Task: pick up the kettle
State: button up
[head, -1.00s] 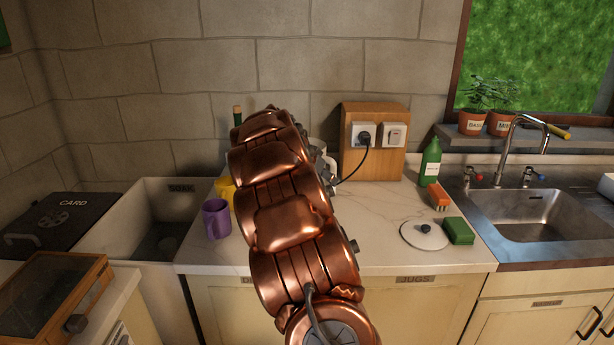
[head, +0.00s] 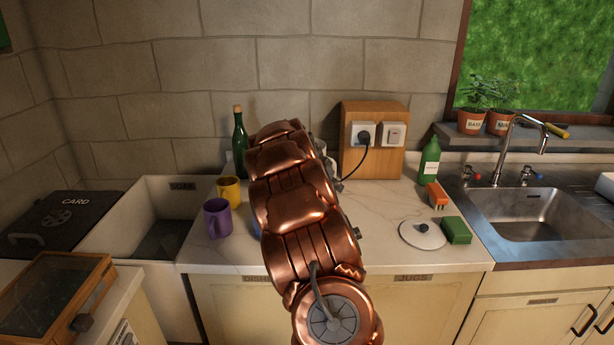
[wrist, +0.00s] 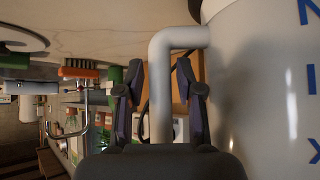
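The kettle (wrist: 255,95) is a pale grey-white body with blue letters, filling the right side of the wrist view. Its bent handle (wrist: 160,90) runs between the two dark fingers of my gripper (wrist: 160,68). A finger stands on each side of the handle, with a narrow gap visible on both sides, so the gripper looks open around it. In the head view my copper arm hides the kettle and most of the gripper.
On the worktop (head: 380,240), a purple mug (head: 218,220), yellow mug (head: 229,192) and dark green bottle (head: 240,145) stand left of my arm. A socket box (head: 372,160) stands behind.

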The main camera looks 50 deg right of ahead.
grip_shut()
jog(key=shift+r, duration=0.1)
dwell(0.6)
